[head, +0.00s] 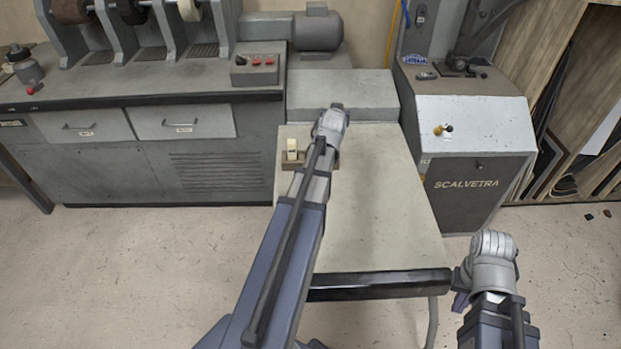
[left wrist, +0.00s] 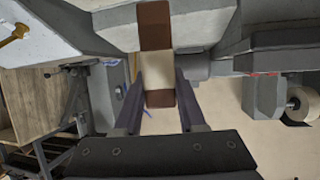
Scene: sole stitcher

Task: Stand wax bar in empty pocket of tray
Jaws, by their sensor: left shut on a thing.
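My left gripper (left wrist: 160,75) is shut on a bar in the left wrist view. This wax bar (left wrist: 155,25) is brown at both ends with a cream band across its middle, between the fingertips. In the head view my left arm reaches over the worktable and hides its own fingers and the held bar. A small brown tray (head: 325,162) lies on the table's left part, partly behind that arm. A cream piece (head: 292,149) stands up at its left end. The tray's pockets are too small or hidden to tell. My right gripper (head: 460,299) is low, beyond the table's front right corner; its jaws are mostly hidden.
The pale worktable (head: 380,215) is clear right of my left arm. A grey raised block (head: 365,95) borders its back. A grinder bench (head: 150,85) stands at left. The Scalvetra machine (head: 475,130) stands at right, with boards (head: 540,60) beyond it.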

